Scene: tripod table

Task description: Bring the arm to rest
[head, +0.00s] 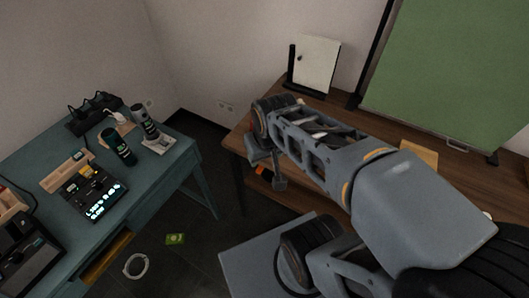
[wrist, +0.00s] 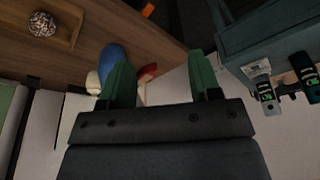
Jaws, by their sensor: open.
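My gripper (wrist: 160,66) shows in the wrist view with its two green fingers spread wide apart. Nothing is held between them. In the head view my arm reaches from the lower right toward the brown table, and its far end is over the table's left end. The fingers are hard to make out there. In the wrist view a blue rounded thing (wrist: 112,55) and a red-and-white thing (wrist: 148,72) show behind the left finger, partly hidden. I cannot tell whether the finger is near them.
The brown table (head: 430,150) carries a white panel (head: 314,65) and a green board (head: 450,70). A wooden tray with a patterned ball (wrist: 42,24) shows in the wrist view. A teal table (head: 165,165) with several devices stands left. A cable ring (head: 136,266) and green packet (head: 175,239) lie on the floor.

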